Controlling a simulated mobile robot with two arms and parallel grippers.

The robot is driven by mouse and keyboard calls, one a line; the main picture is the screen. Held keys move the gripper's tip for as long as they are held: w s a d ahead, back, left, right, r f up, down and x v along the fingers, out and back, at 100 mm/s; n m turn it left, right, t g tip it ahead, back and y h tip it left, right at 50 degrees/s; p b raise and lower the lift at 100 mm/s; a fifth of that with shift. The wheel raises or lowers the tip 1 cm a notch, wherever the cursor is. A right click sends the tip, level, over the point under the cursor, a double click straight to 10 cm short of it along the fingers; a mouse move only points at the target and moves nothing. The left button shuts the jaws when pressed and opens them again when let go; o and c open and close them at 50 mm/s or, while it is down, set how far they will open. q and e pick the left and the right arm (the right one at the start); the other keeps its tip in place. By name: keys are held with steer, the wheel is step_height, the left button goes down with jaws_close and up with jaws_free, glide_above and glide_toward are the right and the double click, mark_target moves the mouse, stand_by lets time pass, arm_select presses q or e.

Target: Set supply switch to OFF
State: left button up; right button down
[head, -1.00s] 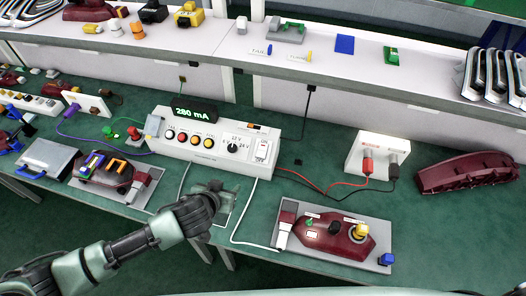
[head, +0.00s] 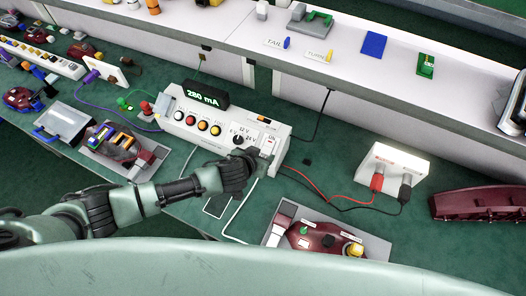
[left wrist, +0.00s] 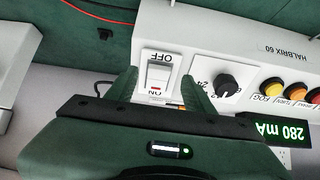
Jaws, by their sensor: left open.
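The supply box (head: 215,138) is white and stands on the green bench, with round coloured buttons, a black dial and a display (head: 205,96) reading 280 mA. Its white supply switch (head: 268,146) is at the right end of the front. In the left wrist view the switch (left wrist: 158,73) appears upside down, OFF at the top and ON below, with a red mark near ON. My left gripper (head: 246,157) is open right in front of the switch. Its fingers (left wrist: 159,85) show on either side of the switch; contact cannot be told. My right gripper is not in view.
Red and black leads run right to a white terminal box (head: 393,168). A dark red lamp on a grey plate (head: 278,231) lies in front. Another lamp fixture (head: 122,146) lies left of the box. A white shelf (head: 340,55) runs behind.

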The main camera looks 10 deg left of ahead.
mark_target(268, 147)
arm_select(q)
steer(key=shift+x, duration=1.1)
jaws_close()
steer(key=shift+d+f, duration=0.1)
steer(key=shift+f, duration=0.15)
steer(key=b, duration=0.1)
steer(key=t+b, duration=0.1)
steer(key=shift+s+f+b, duration=0.15)
steer(key=shift+f+b, duration=0.15)
steer(key=shift+r, duration=0.3)
